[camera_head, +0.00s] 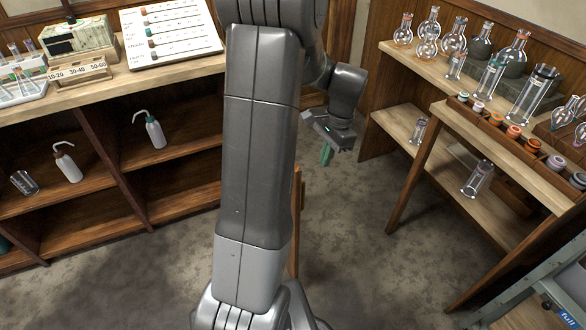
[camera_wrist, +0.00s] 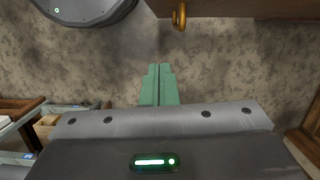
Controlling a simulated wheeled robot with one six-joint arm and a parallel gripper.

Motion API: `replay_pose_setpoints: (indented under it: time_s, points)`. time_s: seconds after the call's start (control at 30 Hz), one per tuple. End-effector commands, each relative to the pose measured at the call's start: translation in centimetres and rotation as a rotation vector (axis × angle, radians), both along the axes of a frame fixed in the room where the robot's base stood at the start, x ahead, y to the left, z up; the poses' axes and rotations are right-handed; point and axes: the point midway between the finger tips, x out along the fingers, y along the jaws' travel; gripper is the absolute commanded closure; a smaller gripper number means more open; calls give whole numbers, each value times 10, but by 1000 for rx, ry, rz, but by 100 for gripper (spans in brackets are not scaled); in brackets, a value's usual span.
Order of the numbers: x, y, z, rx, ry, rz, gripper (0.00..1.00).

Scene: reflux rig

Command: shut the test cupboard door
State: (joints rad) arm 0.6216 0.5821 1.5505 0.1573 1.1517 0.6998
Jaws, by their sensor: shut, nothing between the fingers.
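My gripper (camera_head: 326,155) hangs right of my arm in the head view, its green fingers pointing down. In the wrist view the fingers (camera_wrist: 158,70) are together with nothing between them. A wooden panel, which looks like the cupboard door (camera_wrist: 240,8), crosses the top of the wrist view. A brass knob (camera_wrist: 180,15) is on it, ahead and slightly right of the fingertips, apart from them. In the head view only a narrow wooden edge, probably the same door (camera_head: 297,215), shows beside my arm. My arm hides the rest, so its opening angle cannot be told.
A shelf unit (camera_head: 110,120) with wash bottles stands at left. Glassware shelves (camera_head: 455,110) stand at right, with flasks and cylinders on top. A grey metal frame (camera_head: 530,285) is at lower right. Bare floor (camera_head: 375,245) lies between them.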

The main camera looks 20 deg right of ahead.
Motion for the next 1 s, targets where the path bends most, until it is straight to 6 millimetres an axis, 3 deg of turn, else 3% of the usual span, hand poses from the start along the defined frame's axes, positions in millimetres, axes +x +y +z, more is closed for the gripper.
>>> replay_pose_setpoints:
  time_s: [0.13,0.27,0.7,0.8,1.0]
  points:
    - [0,-5,4,45,15,-64,100]
    - [-1,-1,-9,48,17,-66,100]
    - [-4,21,-96,48,18,-63,100]
    - [-5,39,-91,46,14,-61,100]
    - [-7,56,-91,44,12,-63,100]
